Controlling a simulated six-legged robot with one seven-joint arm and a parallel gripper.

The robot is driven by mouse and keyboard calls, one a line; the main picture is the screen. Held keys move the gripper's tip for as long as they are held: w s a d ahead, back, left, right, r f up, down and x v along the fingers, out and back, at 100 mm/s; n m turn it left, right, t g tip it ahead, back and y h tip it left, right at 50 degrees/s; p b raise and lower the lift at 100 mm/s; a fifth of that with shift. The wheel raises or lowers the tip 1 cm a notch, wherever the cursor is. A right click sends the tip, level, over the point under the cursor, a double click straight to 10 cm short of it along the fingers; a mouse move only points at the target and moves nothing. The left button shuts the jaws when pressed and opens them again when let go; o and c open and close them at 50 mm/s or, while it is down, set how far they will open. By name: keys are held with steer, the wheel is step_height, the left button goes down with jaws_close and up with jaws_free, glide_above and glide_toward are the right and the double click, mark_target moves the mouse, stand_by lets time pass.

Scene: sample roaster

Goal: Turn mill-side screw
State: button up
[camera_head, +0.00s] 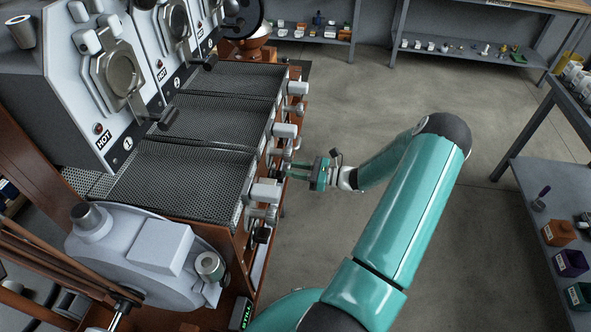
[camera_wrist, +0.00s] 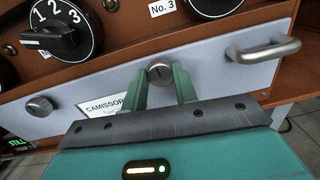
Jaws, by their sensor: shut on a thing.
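Two round metal screws sit on a pale grey drawer-like panel (camera_wrist: 225,78). My gripper (camera_wrist: 160,80) is shut on the screw (camera_wrist: 160,72) at the panel's upper middle, with one green finger on each side of it. A slot shows in its face. The other screw (camera_wrist: 40,106) stands free at the panel's left end. I cannot tell from the views which one is the mill-side screw. In the head view my gripper (camera_head: 287,173) reaches left to the roaster's front, and the held screw is too small to make out there.
A bar handle (camera_wrist: 265,48) juts from the panel at right. A numbered black dial (camera_wrist: 62,32) and a black knob (camera_wrist: 213,5) sit above. A white label (camera_wrist: 105,105) is partly hidden by my gripper. Open floor (camera_head: 330,105) lies beside the roaster; a shelf (camera_head: 535,170) stands at right.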

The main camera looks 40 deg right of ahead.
steer(key=shift+m, duration=0.6)
steer(key=o, duration=1)
steer(key=shift+c, duration=0.2)
steer(key=v, duration=1.3)
steer(key=shift+s+d, duration=0.2)
steer(key=shift+s, duration=0.15)
steer(key=shift+d, duration=0.1)
